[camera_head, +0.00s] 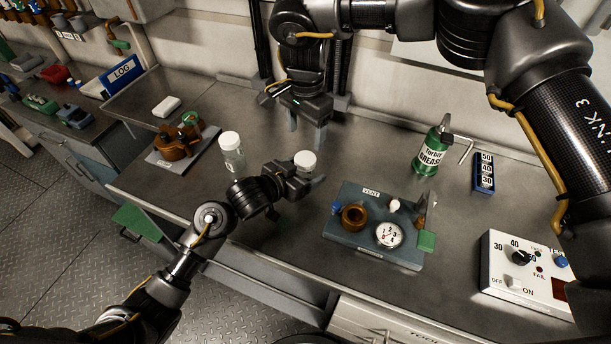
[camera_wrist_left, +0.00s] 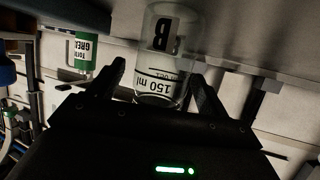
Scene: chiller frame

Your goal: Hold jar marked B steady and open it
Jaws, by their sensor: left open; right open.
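Two clear jars with white lids stand on the grey bench. One jar (camera_head: 305,162) is just beyond my left gripper, its lower part hidden. The left wrist view shows the jar marked B (camera_wrist_left: 163,45), with "150 ml" on it, between the two fingers of my left gripper (camera_wrist_left: 158,78). The fingers are open and contact is not clear. In the head view my left gripper (camera_head: 302,190) is low over the bench. My right gripper (camera_head: 307,125) is open and empty, fingers pointing down, above and behind that jar's lid. The other jar (camera_head: 231,150) stands to the left.
A blue-grey vent fixture with a gauge (camera_head: 372,240) is right of the jars. A green grease can (camera_head: 431,152) stands behind it. A brown valve part on a plate (camera_head: 178,150) is at left. A control box (camera_head: 520,275) is at right.

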